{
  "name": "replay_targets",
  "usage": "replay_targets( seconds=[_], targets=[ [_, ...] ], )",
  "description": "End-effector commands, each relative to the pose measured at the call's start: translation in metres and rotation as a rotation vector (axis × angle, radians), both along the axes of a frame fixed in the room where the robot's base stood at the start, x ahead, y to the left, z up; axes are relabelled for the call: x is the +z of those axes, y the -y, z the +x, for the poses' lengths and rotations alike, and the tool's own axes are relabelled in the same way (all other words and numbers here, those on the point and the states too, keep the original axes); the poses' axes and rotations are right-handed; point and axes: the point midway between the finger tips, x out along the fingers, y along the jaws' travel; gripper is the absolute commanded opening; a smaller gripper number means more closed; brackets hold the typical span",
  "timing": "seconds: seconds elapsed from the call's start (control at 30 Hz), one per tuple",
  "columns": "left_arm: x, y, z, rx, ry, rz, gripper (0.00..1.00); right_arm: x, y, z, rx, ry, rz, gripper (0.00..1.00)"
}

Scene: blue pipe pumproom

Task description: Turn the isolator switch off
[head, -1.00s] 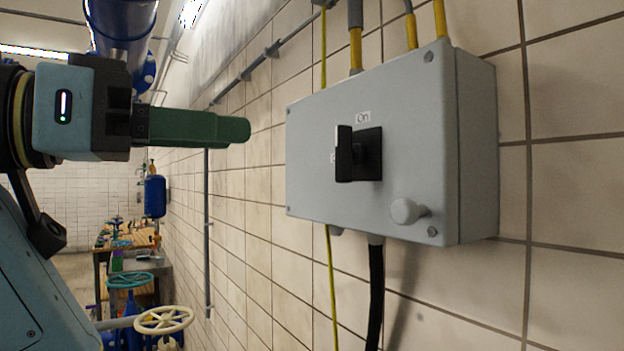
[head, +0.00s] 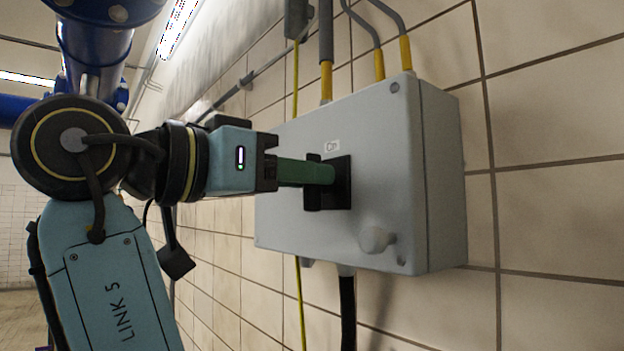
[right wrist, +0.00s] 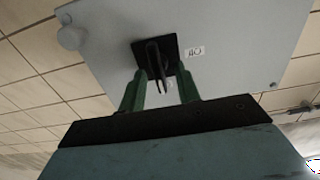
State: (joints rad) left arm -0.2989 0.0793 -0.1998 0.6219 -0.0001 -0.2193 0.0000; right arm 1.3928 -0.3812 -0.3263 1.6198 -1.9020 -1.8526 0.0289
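The isolator switch (head: 341,186) is a black square plate with a bar handle on the front of a grey box (head: 390,150). In the right wrist view the handle (right wrist: 156,64) is between the two fingers of my right gripper (right wrist: 161,72), which are apart, with gaps visible on both sides. My left gripper is out of view.
A pale round knob (head: 375,239) sticks out low on the box. Conduits (head: 326,80) enter the box from above, and a black cable (head: 348,310) hangs below it. The tiled wall (head: 560,250) to the right is clear.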

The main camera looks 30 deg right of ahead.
Motion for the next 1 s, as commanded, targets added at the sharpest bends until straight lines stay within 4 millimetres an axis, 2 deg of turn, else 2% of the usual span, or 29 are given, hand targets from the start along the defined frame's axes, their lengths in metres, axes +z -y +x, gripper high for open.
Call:
replay_targets(
  seconds=[0.33,0.5,0.6,1.0],
  targets=[
    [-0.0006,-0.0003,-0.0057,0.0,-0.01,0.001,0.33,0.0002,0.0037,0.0,-0.001,0.0,0.0,0.31],
    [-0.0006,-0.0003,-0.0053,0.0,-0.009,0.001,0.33,0.0001,0.0035,0.0,-0.001,0.0,0.0,0.09],
    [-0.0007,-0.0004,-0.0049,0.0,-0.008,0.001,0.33,0.0001,0.0034,0.0,-0.001,0.0,0.0,0.0],
    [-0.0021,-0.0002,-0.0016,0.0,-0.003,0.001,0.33,-0.0003,0.0031,0.0004,0.0,-0.073,-0.006,0.0]
  ],
)
